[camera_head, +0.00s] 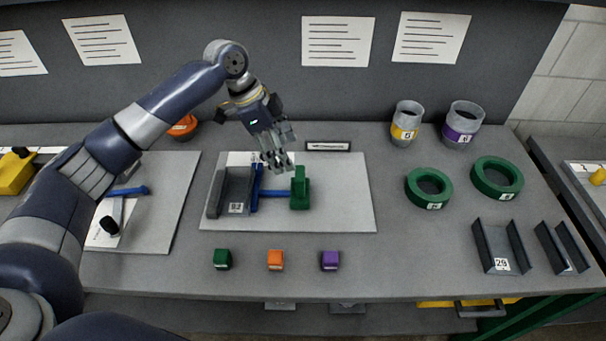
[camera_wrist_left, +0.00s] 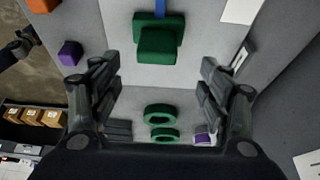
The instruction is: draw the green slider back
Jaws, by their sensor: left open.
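The green slider (camera_head: 300,190) is an upright green block on a wide foot, at the right end of a blue rail (camera_head: 276,193) on a light grey board (camera_head: 345,215). A grey channel piece labelled 82 (camera_head: 236,188) is at the rail's left end. My left gripper (camera_head: 277,163) is open and empty, above and behind the rail, a little left of the slider in the picture. In the left wrist view, the green slider (camera_wrist_left: 158,42) shows ahead of the open fingers (camera_wrist_left: 155,75), apart from them.
Green, orange and purple cubes (camera_head: 275,260) stand in front of the board. Two green rings (camera_head: 429,187), grey channels (camera_head: 501,246) and two cups (camera_head: 406,122) are to the right. A small dark label plate (camera_head: 328,146) stands behind the board.

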